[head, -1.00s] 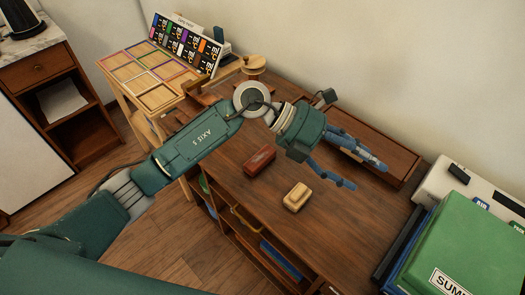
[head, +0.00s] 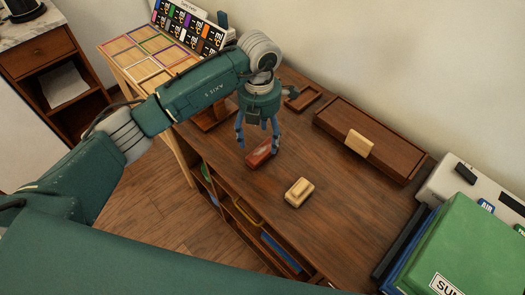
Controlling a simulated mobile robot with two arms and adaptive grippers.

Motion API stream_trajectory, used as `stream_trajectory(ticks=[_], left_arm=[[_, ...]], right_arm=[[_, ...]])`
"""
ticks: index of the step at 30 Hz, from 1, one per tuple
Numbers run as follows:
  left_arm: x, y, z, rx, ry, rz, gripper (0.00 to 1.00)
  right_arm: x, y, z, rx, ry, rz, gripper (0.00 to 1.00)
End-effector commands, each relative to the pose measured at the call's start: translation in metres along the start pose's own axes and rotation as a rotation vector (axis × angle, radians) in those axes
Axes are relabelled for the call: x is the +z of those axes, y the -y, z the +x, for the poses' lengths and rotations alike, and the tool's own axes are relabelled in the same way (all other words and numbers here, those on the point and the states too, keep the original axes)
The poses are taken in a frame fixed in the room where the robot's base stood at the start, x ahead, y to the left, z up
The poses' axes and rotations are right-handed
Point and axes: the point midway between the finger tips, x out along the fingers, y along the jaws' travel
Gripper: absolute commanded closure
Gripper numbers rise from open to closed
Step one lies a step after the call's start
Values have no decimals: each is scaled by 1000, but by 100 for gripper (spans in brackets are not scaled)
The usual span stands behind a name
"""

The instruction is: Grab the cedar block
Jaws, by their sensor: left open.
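A reddish-brown block (head: 258,154) lies on the dark wooden desk top; its colour fits cedar, but no label shows. My left gripper (head: 258,146) points down with its blue fingers spread, one at each side of the block's far end. The gripper is open; I cannot tell whether the fingers touch the block or how high their tips are. A pale wooden block (head: 298,192) with a raised top lies nearer the desk's front edge. My right gripper is not in view.
A long brown box (head: 370,135) with a pale block (head: 359,144) against its front stands by the wall. A small brown tray (head: 303,98) lies left of it. A green box (head: 455,240) stands at right.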

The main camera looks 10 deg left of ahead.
Motion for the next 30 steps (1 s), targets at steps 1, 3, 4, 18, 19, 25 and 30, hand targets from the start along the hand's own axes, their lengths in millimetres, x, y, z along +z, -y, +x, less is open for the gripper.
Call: stream_trajectory(ticks=[1, 3, 4, 18, 19, 25, 30], left_arm=[[-1, 0, 6, -2, -6, -1, 32], [0, 0, 17, -4, -6, -2, 32], [0, -1, 22, -3, -6, -1, 32], [2, -1, 45, -1, -1, 1, 38], [2, -1, 45, -1, -1, 1, 44], [2, -1, 45, -1, -1, 1, 82], [2, -1, 45, -1, 0, 1, 82]], right_arm=[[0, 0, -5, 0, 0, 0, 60], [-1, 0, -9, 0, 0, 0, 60], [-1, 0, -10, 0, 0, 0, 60], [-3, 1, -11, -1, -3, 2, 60], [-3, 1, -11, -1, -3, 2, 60], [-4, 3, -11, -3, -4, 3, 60], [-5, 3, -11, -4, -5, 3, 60]])
